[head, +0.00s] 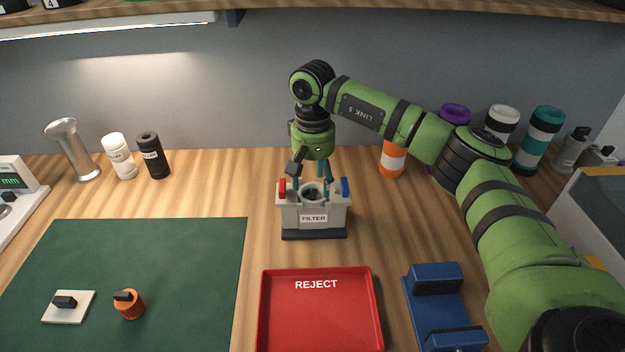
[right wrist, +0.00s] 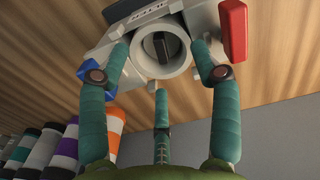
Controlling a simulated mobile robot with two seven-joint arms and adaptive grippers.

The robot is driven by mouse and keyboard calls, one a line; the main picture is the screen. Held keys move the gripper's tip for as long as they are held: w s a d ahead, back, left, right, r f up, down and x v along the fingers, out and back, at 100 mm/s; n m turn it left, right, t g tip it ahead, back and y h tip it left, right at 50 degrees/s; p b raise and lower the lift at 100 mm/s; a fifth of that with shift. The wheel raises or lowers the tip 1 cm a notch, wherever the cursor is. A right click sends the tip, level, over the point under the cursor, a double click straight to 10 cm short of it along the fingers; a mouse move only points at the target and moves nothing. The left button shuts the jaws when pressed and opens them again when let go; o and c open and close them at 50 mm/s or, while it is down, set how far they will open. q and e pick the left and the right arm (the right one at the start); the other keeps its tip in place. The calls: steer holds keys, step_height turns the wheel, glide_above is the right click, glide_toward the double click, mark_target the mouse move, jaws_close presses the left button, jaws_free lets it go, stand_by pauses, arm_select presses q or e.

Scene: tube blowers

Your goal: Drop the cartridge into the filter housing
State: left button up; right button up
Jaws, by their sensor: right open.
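The grey filter housing (head: 313,217), labelled FILTER, stands upright on the table with a red block on its left and a blue block on its right. My right gripper (head: 318,178) points down just above it, its teal fingers open and spread around the round opening. In the right wrist view, the fingers (right wrist: 160,65) surround the pale ring of the housing (right wrist: 140,63). A dark tab, apparently the cartridge's grip (right wrist: 161,45), shows inside the ring, with no finger closed on it. How deep it sits cannot be told. My left gripper is not in view.
A red REJECT tray (head: 318,312) lies in front of the housing, and a blue stand (head: 440,308) is right of it. A green mat (head: 150,255) holds an orange knobbed piece (head: 130,306) and a white plate (head: 69,307). Bottles stand along the back.

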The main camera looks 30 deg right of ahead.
mark_target(313, 193)
step_height(313, 193, up, 12)
steer(key=b, duration=0.2)
